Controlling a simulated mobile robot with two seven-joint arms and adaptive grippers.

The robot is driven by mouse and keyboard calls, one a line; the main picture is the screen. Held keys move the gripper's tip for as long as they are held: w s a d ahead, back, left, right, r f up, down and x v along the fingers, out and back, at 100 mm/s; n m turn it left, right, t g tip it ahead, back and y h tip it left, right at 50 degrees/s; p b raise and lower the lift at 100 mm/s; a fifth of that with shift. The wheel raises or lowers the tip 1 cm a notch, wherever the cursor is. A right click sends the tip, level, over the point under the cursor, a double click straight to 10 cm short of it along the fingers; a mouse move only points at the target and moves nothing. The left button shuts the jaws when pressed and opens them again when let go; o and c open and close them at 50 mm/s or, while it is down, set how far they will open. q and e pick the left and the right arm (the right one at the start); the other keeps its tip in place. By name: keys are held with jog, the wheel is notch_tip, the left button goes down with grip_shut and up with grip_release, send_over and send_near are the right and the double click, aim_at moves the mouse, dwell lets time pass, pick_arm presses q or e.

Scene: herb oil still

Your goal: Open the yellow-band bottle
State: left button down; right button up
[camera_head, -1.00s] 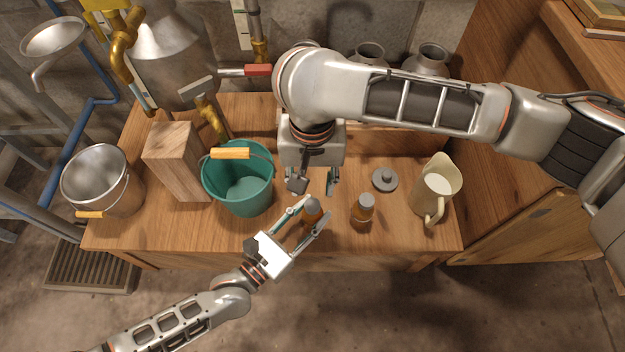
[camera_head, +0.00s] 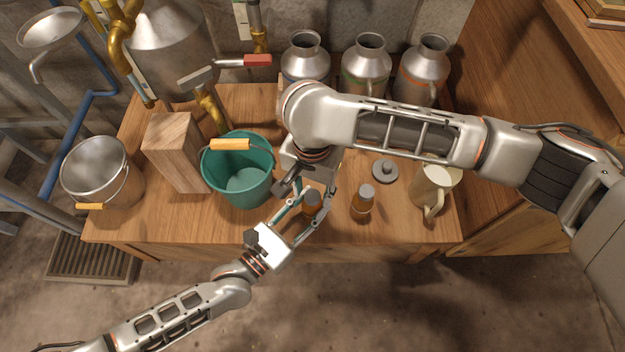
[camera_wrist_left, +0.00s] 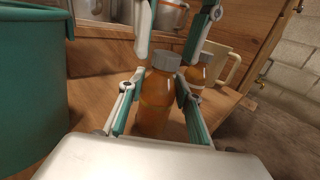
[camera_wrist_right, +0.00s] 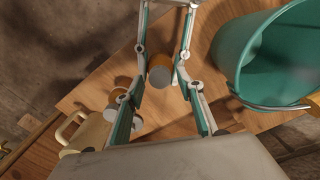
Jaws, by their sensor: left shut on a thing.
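An amber bottle with a grey cap (camera_head: 312,207) stands upright near the table's front edge. My left gripper (camera_wrist_left: 160,88) is shut on its body from the front; the cap is on top and clear of the fingers. A yellowish band shows faintly on it in the left wrist view (camera_wrist_left: 154,101), partly hidden by the fingers. My right gripper (camera_head: 311,188) hangs above this bottle, pointing down, with its fingers apart on either side of the cap (camera_wrist_right: 160,75). I see no contact with the cap. A second amber capped bottle (camera_head: 362,204) stands to the right.
A teal bucket (camera_head: 238,185) stands close left of the grippers, with a wooden block (camera_head: 176,155) beyond it. A grey lid (camera_head: 385,171) and a cream jug (camera_head: 430,192) are at right. Metal cans (camera_head: 366,65) stand at the back.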

jog(key=shift+f, duration=0.4)
